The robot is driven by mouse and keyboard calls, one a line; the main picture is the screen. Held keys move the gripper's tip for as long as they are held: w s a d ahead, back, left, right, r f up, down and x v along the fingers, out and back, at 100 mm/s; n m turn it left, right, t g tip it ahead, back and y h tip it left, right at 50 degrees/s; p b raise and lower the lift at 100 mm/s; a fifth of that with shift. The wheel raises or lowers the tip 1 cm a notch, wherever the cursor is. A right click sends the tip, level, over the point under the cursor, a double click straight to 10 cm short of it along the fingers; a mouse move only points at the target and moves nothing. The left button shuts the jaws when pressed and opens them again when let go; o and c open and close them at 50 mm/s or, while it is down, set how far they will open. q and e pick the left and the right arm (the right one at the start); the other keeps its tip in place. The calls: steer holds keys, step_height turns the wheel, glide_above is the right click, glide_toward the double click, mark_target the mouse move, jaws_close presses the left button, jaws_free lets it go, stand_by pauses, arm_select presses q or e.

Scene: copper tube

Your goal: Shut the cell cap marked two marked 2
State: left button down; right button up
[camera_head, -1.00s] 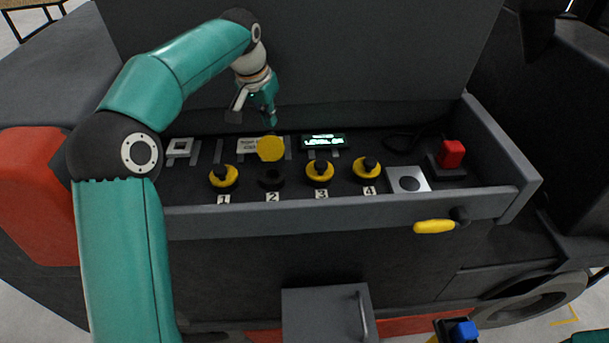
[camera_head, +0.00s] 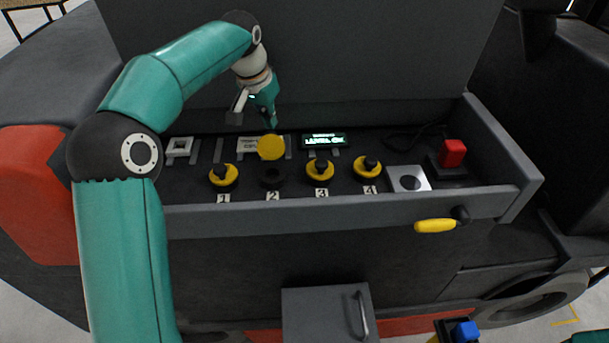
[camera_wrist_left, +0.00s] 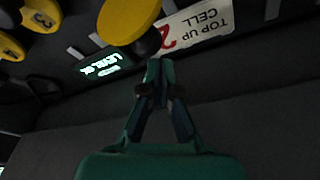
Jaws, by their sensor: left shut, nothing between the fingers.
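The cap of cell 2 (camera_head: 271,148) is a yellow disc standing open, tilted up behind the dark round cell mouth (camera_head: 272,178) above the label 2 (camera_head: 272,197). In the left wrist view the yellow cap (camera_wrist_left: 128,18) is at the top, just beyond my fingertips. My left gripper (camera_head: 272,122) is shut and empty, pointing down behind and above the open cap. Its closed fingertips also show in the left wrist view (camera_wrist_left: 156,64), close to the cap; I cannot tell whether they touch it. My right gripper is not in view.
A green-lit display (camera_head: 324,140), a label card (camera_head: 250,146), a red button (camera_head: 452,153) and a yellow handle (camera_head: 435,226) are nearby. A tall dark panel rises behind.

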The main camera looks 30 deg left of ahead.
arm_select(q)
steer(key=shift+f+b, duration=0.6)
steer(key=shift+f, duration=0.65)
steer(key=shift+s, duration=0.1)
steer(key=shift+d+f, duration=0.1)
